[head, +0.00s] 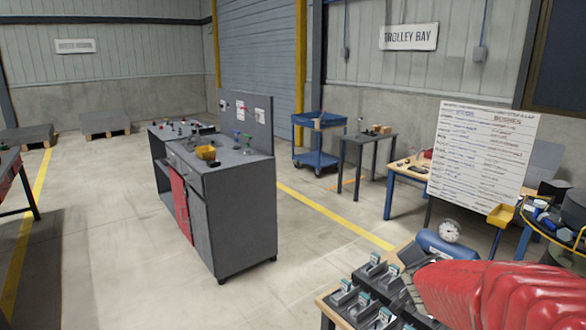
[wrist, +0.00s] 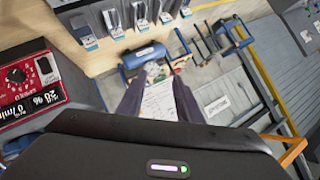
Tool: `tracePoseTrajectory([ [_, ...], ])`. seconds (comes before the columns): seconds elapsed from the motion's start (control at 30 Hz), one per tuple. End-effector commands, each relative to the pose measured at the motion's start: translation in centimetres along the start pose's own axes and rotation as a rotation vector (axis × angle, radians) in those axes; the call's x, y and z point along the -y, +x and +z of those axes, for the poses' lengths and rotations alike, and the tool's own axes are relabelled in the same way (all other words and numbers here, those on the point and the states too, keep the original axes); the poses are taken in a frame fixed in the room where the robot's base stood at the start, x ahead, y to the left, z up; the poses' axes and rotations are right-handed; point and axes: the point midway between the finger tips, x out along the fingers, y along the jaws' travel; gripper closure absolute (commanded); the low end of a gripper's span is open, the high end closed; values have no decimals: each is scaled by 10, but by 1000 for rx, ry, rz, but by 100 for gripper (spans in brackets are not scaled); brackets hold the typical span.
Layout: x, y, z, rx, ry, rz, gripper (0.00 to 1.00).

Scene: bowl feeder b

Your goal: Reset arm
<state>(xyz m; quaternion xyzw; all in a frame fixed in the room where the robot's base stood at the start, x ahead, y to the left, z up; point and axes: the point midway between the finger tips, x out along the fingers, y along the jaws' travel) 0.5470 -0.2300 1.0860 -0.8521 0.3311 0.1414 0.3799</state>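My gripper (wrist: 159,78) shows in the wrist view as two dark fingers standing apart, with nothing held between them. Behind the gap lie a blue cylinder (wrist: 146,56) and a white sheet, farther off. My red arm covers the lower right of the head view and hides part of the bench there. The gripper itself cannot be made out in the head view.
A wooden bench (head: 326,298) with several dark holders and a blue cylinder with a gauge (head: 450,231) is close by my arm. A red instrument box (wrist: 27,85) is at left in the wrist view. A grey cabinet (head: 235,217) stands mid-floor, with open floor around it.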

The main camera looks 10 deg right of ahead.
Motion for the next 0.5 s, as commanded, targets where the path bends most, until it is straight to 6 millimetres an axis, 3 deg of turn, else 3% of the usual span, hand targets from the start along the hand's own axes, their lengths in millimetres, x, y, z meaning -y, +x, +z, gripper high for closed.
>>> tracePoseTrajectory([
  [0.1, 35, -34, 27, 98, -100, -109, 67],
  [0.2, 55, -63, 52, 182, -190, -182, 67],
  [0.37, 70, -113, 91, 310, -342, -265, 67],
  [0.5, 66, -157, 122, 413, -488, -310, 67],
])
